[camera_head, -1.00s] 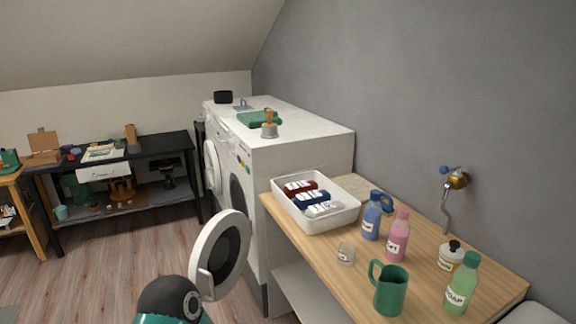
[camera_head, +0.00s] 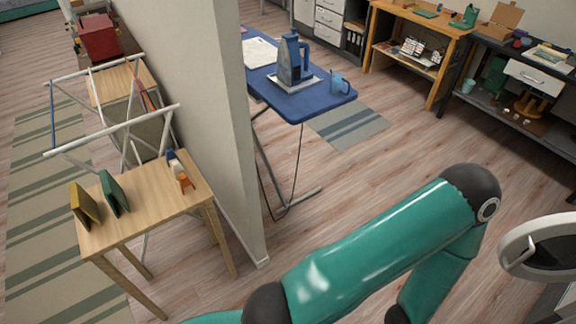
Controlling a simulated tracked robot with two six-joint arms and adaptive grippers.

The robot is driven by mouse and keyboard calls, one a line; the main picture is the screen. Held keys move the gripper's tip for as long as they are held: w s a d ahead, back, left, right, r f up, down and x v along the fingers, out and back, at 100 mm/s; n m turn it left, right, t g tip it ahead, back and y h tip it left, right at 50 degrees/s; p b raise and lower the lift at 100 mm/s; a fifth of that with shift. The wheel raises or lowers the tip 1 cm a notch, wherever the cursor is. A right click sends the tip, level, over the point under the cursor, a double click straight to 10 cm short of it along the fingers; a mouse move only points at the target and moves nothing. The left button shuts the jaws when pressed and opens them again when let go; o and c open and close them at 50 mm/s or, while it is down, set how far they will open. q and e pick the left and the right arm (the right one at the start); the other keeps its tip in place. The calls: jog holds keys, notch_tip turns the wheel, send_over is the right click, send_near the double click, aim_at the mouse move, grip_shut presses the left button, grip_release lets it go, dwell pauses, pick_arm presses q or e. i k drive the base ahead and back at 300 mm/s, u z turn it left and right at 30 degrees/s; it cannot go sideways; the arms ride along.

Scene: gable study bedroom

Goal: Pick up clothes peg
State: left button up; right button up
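I cannot single out a clothes peg with certainty. On the small wooden table (camera_head: 150,196) at the left stand a small orange item (camera_head: 185,182) and a small blue-and-white item (camera_head: 174,162); they are peg-like but too small to be sure. A green folded-looking item (camera_head: 113,194) and a yellow one (camera_head: 84,207) stand upright at the table's left side. Neither of my grippers is in view; only my teal arm links show at the lower middle.
A white drying rack (camera_head: 120,128) stands behind the small table. A wall end (camera_head: 210,110) separates it from the blue ironing board (camera_head: 300,100) with an iron (camera_head: 293,62) and a blue mug (camera_head: 339,84). A round washer door (camera_head: 545,245) hangs open at the right. Floor between is clear.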

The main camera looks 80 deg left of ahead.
aim_at(185, 182)
jog(key=u, duration=0.15)
jog(key=i, duration=0.25)
jog(key=u, duration=2.45)
jog(key=i, duration=0.2)
jog(key=u, duration=2.6)
jog(key=i, duration=0.6)
jog(key=z, duration=1.25)
